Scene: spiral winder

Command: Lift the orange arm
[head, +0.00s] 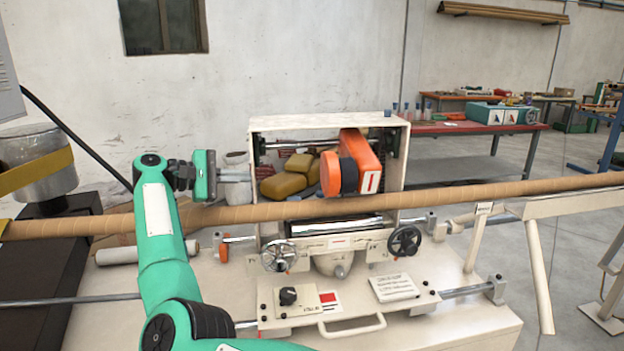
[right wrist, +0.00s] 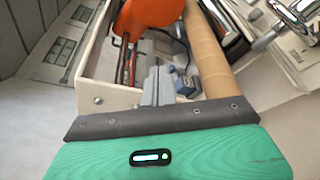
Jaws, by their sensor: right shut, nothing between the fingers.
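The orange arm (head: 362,160) sits inside the pale box frame of the winder, right of its middle, with a black band and a rounded orange end facing left. It also shows in the right wrist view (right wrist: 148,18), at the top and cut off by the edge. My right gripper (head: 238,176) points right at the frame's left side, above the long brown tube. Its grey fingers (right wrist: 158,86) are closed together with nothing between them. A clear gap separates them from the orange arm. My left gripper is not in view.
The long brown tube (head: 460,196) crosses in front of the frame. The box frame's top edge (head: 320,122) and side walls surround the orange arm. Two handwheels (head: 404,241) stand below the tube. Yellow-brown blocks (head: 284,185) show behind, inside the frame opening.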

